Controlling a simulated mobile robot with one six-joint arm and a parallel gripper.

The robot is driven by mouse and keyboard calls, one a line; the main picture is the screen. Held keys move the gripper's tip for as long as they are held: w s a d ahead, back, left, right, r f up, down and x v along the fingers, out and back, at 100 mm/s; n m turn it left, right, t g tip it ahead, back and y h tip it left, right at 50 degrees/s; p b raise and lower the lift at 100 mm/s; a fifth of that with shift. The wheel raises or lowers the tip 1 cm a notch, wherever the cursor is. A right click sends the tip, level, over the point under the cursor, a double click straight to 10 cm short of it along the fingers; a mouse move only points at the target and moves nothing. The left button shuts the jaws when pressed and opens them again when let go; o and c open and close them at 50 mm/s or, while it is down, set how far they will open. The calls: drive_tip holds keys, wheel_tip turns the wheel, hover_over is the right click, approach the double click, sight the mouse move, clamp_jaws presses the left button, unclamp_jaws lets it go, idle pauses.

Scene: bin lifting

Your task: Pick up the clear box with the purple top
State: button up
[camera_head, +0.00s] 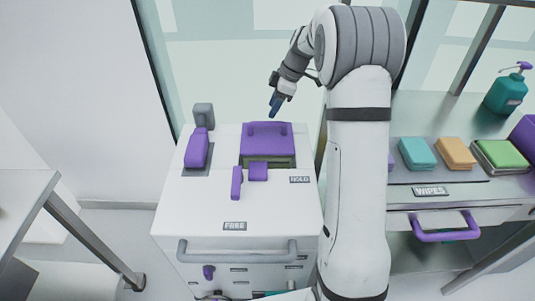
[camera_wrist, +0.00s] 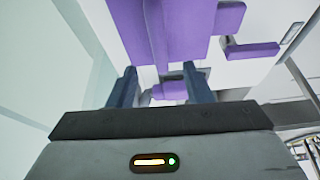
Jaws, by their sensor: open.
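The clear box with the purple top (camera_head: 267,143) sits on the white cart near its back edge. Its purple lid has a raised handle, and a strip of the clear body shows under the lid's front. My gripper (camera_head: 274,106) is above and behind the box, apart from it, pointing down. In the wrist view the purple lid (camera_wrist: 185,40) fills the upper middle, beyond the fingers. My gripper (camera_wrist: 160,87) shows its two dark fingers spread apart with nothing between them. The far side of the box is hidden in the head view.
On the white cart (camera_head: 185,222), a purple-topped item (camera_head: 197,147) stands left, and purple pieces (camera_head: 258,171) (camera_head: 237,183) lie in front of the box. The right counter holds teal (camera_head: 417,153) and orange packs (camera_head: 456,153) and a pump bottle (camera_head: 506,94).

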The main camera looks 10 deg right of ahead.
sight(267, 124)
drive_tip(key=shift+w+f, duration=0.3)
drive_tip(key=shift+f, duration=0.15)
drive_tip(key=shift+a+f, duration=0.1)
drive_tip(key=shift+f, duration=0.2)
drive_tip(key=x, duration=0.7)
drive_tip(key=shift+s+d, duration=0.25)
drive_tip(key=shift+s, duration=0.05)
drive_tip(key=shift+c, duration=0.4)
clamp_jaws()
drive_tip(key=shift+r, duration=0.1)
